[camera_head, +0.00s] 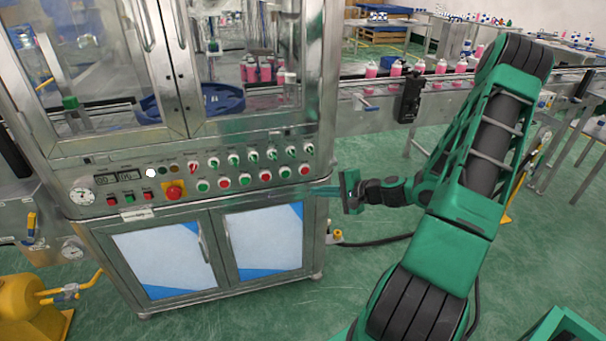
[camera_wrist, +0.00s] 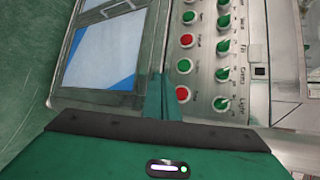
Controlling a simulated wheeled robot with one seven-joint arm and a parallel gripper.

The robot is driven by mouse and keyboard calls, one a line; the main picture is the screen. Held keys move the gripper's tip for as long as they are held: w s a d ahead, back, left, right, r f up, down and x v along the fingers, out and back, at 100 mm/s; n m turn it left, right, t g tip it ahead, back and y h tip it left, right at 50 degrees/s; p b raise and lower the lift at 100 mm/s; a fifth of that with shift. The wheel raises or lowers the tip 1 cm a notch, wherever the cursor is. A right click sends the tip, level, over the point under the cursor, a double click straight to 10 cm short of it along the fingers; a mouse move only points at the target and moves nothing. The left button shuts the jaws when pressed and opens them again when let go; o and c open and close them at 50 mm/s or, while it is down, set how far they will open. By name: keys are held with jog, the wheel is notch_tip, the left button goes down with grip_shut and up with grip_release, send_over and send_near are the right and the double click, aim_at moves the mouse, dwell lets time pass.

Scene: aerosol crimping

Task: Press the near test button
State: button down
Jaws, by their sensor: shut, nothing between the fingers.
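The control panel on the front of the steel machine carries a row of green and red push buttons with green knobs above them. The right end of the row has a red button (camera_head: 304,170) and a green button (camera_head: 285,172); in the wrist view they are the red button (camera_wrist: 182,94) and the green button (camera_wrist: 184,66). The labels are too small to tell which is the near test button. My gripper (camera_head: 314,190) is shut and empty, its fingers pointing left at the panel's lower right corner. In the wrist view the fingertips (camera_wrist: 158,78) lie beside these buttons; contact cannot be told.
A large red button (camera_head: 174,193) sits on a yellow base further left on the panel. Below are cabinet doors (camera_head: 263,240) with protruding handles. A conveyor (camera_head: 440,88) with pink bottles runs behind my arm. Green floor is open right of the machine.

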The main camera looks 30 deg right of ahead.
jog(key=w+d, duration=0.2)
jog(key=w, duration=0.5)
jog(key=shift+w, duration=0.15)
jog(key=shift+w+d, duration=0.1)
jog(key=shift+w, duration=0.1)
dwell(1.9)
jog(key=shift+w, duration=0.15)
jog(key=shift+w+d, duration=0.2)
jog(key=shift+w, duration=0.15)
dwell(0.8)
jog(key=shift+s, duration=0.1)
jog(key=shift+s+a, duration=0.2)
jog(key=shift+s, duration=0.45)
jog(key=shift+s+a, duration=0.25)
jog(key=shift+s, duration=0.55)
jog(key=shift+s+a, duration=0.25)
jog(key=shift+s, duration=0.55)
jog(key=shift+s+a, duration=0.25)
jog(key=shift+s, duration=0.55)
